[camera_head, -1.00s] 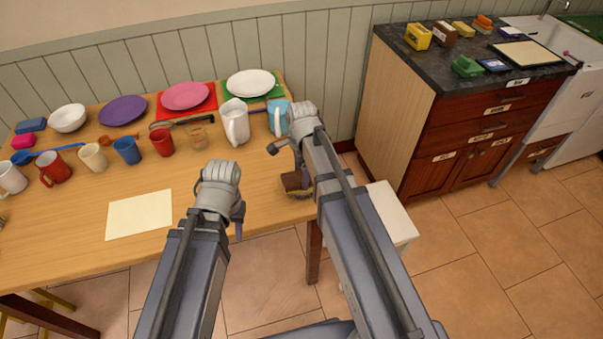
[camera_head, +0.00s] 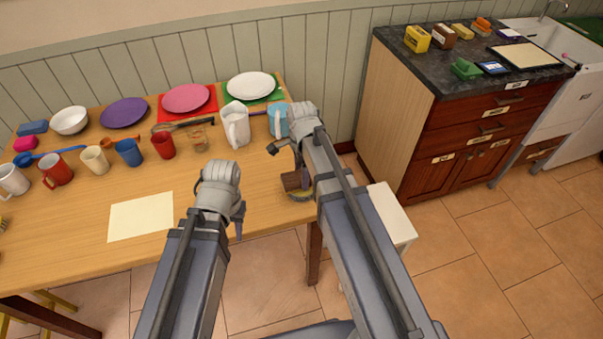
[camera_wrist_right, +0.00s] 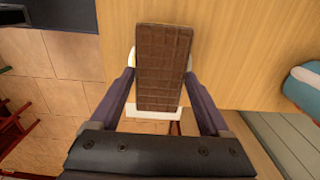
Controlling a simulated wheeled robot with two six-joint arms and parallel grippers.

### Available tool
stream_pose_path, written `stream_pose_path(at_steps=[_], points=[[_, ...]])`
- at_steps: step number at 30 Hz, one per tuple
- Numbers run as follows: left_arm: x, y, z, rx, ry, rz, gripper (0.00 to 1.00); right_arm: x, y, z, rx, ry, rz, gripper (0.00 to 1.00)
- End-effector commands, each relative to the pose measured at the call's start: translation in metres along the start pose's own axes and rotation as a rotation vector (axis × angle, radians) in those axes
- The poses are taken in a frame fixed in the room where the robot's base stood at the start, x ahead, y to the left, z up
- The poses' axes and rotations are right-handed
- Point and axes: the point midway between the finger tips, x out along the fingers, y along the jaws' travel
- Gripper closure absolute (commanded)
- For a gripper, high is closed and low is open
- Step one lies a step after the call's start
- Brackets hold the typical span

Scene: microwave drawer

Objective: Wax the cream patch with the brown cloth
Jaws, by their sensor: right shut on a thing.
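My right gripper (camera_wrist_right: 161,78) is shut on the brown cloth (camera_wrist_right: 162,55), a dark brown, grid-textured block between its fingers. In the head view the brown cloth (camera_head: 292,181) is at the table's front right corner, partly behind my right arm. A yellowish round thing (camera_head: 300,196) shows just below it; I cannot tell whether they touch. The cream patch (camera_head: 141,217) is a flat pale sheet on the table's front middle, well left of the cloth. My left gripper (camera_head: 238,228) hangs near the table's front edge, right of the patch; its fingers are unclear.
Several mugs, a glass (camera_head: 197,137) and a white jug (camera_head: 236,124) stand behind the patch, with plates behind them. A blue-and-white mug (camera_head: 278,120) is close to my right wrist. The right counter (camera_head: 450,85) holds sponges and another cream board (camera_head: 526,54).

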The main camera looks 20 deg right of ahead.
Motion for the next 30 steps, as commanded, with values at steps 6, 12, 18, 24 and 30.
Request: stream_pose_path(at_steps=[6,12,18,24,30], points=[[-0.022,-0.002,0.001,0.0,0.0,0.0,0.63,-0.022,0.0,0.0,0.0,0.0,-0.001,0.64],[-0.037,-0.004,0.002,0.0,0.0,0.0,0.63,-0.037,0.0,0.0,0.0,0.0,-0.001,0.64],[-0.052,-0.005,0.003,0.0,0.0,0.0,0.63,-0.052,0.0,0.0,0.0,0.0,-0.001,0.64],[-0.057,-0.005,0.003,0.0,0.0,0.0,0.63,-0.057,0.0,0.0,0.0,0.0,-0.001,0.64],[-0.056,-0.005,0.003,0.0,0.0,0.0,0.63,-0.056,0.0,0.0,0.0,0.0,-0.001,0.64]])
